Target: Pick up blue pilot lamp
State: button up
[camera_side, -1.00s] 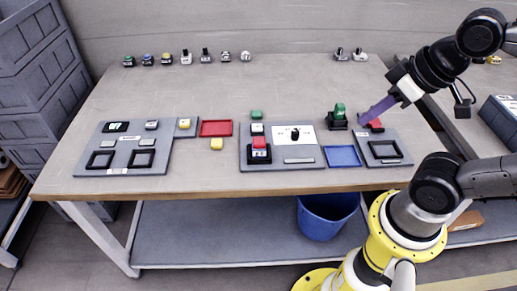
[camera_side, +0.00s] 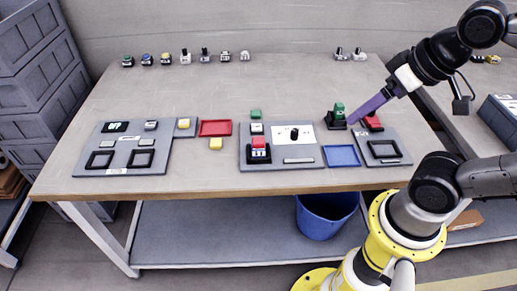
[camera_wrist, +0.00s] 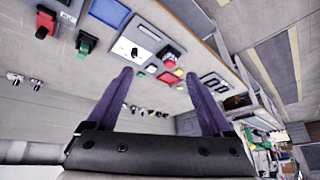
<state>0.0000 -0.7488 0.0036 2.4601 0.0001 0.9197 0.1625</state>
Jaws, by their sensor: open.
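A small lamp with a blue top (camera_side: 147,60) stands in the row at the back left of the table, between a green-topped one (camera_side: 128,61) and a yellow-topped one (camera_side: 166,59). My gripper (camera_side: 350,122) is at the right of the table in the side view, far from the blue lamp, beside the green switch (camera_side: 338,110) and red switch (camera_side: 373,121). Its purple fingers are spread wide and empty in the wrist view (camera_wrist: 162,75). Several small parts show beyond the fingers there, but I cannot tell which is the blue lamp.
The grey panels (camera_side: 270,162) line the front edge, with a red tray (camera_side: 215,134) and a blue tray (camera_side: 342,163). Two small parts (camera_side: 349,53) stand at the back right. The middle of the table is clear. A blue bin (camera_side: 322,222) is below.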

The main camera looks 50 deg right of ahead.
jog(key=w+r+m+g, duration=0.1)
jog(key=w+r+m, duration=0.3)
jog(key=w, duration=0.5)
jog(key=m+g, duration=0.3)
jog(key=g, duration=0.2)
send_over(258, 140)
jog(key=f, duration=2.1)
jog(key=shift+s+d+f, duration=0.1)
jog(key=shift+d+f, duration=0.1)
jog(key=shift+f, duration=0.1)
jog(key=shift+a+f, duration=0.1)
jog(key=shift+f, duration=2.95)
grip_shut()
